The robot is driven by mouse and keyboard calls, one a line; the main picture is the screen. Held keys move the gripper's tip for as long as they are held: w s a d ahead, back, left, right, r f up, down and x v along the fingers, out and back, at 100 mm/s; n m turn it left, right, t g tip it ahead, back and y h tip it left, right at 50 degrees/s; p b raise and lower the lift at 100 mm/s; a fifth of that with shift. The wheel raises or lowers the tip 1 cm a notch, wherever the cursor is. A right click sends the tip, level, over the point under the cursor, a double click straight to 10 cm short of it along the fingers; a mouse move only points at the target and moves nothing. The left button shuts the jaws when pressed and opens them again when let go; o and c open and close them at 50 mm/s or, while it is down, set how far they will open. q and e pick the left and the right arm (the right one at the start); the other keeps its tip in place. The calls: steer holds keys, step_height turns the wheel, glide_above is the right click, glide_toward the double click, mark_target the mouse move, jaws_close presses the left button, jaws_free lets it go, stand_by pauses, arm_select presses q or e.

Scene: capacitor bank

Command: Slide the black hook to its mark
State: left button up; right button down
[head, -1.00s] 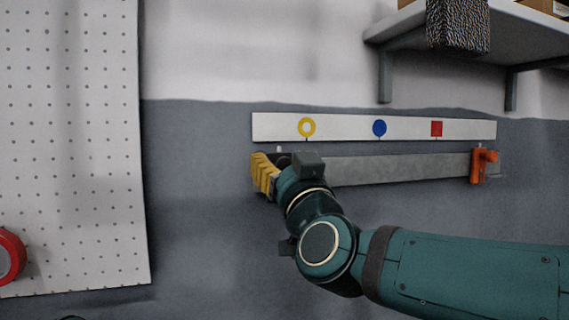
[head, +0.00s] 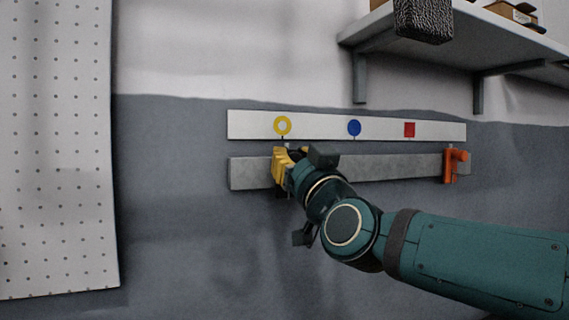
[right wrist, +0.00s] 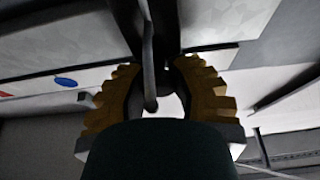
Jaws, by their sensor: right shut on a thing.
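The black hook (right wrist: 149,60) is dark and curved; in the right wrist view it stands between the two yellow fingers of my right gripper (right wrist: 158,72), which is shut on it. In the head view my right gripper (head: 283,165) is at the left part of the grey rail (head: 385,168), just below the yellow ring mark (head: 282,126), and mostly hides the hook. My left gripper is not in view.
An orange hook (head: 452,165) sits near the rail's right end. A shelf (head: 500,45) with a dark patterned box (head: 423,20) is above right. A white pegboard (head: 60,150) hangs at left. The rail between my gripper and the orange hook looks clear.

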steer(key=c, duration=0.7)
jaws_free()
steer(key=shift+d, duration=0.25)
steer(key=shift+c, duration=0.2)
steer(key=shift+a, duration=0.1)
steer(key=shift+s, duration=0.1)
steer(key=v, duration=1.2)
